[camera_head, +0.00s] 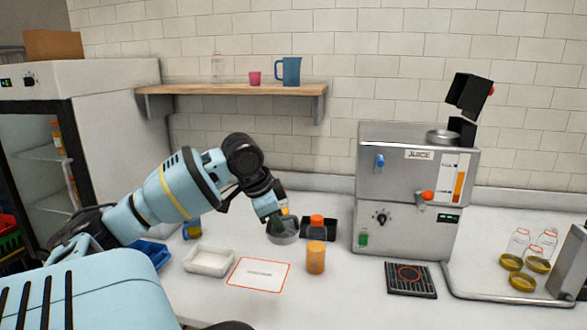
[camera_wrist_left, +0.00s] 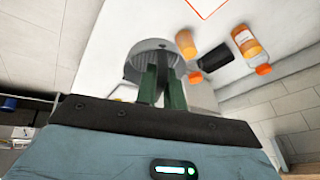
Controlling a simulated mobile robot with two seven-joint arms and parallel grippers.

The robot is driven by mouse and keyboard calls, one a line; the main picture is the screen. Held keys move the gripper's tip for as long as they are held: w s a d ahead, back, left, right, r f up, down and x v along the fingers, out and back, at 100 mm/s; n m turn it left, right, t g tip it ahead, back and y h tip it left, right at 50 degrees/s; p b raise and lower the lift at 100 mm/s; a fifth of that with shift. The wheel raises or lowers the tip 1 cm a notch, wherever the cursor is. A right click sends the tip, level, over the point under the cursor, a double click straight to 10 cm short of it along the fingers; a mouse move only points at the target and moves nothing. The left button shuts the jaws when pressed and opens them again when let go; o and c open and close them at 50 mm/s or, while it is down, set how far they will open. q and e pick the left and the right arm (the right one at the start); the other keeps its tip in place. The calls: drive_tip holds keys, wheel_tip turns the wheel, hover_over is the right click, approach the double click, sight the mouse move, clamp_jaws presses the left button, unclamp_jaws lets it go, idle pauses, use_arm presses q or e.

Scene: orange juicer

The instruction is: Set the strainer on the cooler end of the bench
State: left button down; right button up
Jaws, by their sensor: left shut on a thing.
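The grey, round strainer (camera_head: 283,238) is at my left gripper (camera_head: 274,222), left of the juice machine. In the left wrist view the ribbed strainer (camera_wrist_left: 146,61) sits at the green fingers of my left gripper (camera_wrist_left: 162,82), which are shut on it. The fingers hide part of it. I cannot tell whether it touches the bench (camera_head: 215,300). The cooler (camera_head: 120,115) stands at the left, with its glass door facing front. My right gripper is not in view.
An amber container (camera_head: 316,258), a black tray (camera_head: 331,229) and an orange-capped bottle crowd the strainer's right. A white tray (camera_head: 209,260), a blue tray (camera_head: 155,254) and a red-edged card (camera_head: 259,274) lie leftward and in front. The juice machine (camera_head: 405,195) stands right.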

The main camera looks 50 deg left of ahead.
use_arm(q)
drive_tip(key=s+d+f+n, duration=0.1)
drive_tip(key=d+f, duration=0.2)
drive_tip(key=f, duration=0.5)
drive_tip(key=s+d+f+n+y, duration=0.1)
drive_tip(key=d+f, duration=0.3)
drive_tip(key=f, duration=0.4)
drive_tip(key=s+d+f+n, duration=0.1)
drive_tip(key=s+d+f, duration=0.15)
drive_tip(key=f, duration=0.55)
drive_tip(key=d+f+n, duration=0.1)
drive_tip(key=d, duration=1)
drive_tip(key=s+d+f+n+y, duration=0.1)
drive_tip(key=d, duration=1)
drive_tip(key=shift+s+d+f, duration=0.3)
drive_tip(key=shift+f, duration=0.05)
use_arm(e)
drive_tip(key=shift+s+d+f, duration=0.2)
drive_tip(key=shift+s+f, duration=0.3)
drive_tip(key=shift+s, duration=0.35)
use_arm(q)
drive_tip(key=shift+s+a, duration=0.1)
drive_tip(key=shift+a, duration=0.05)
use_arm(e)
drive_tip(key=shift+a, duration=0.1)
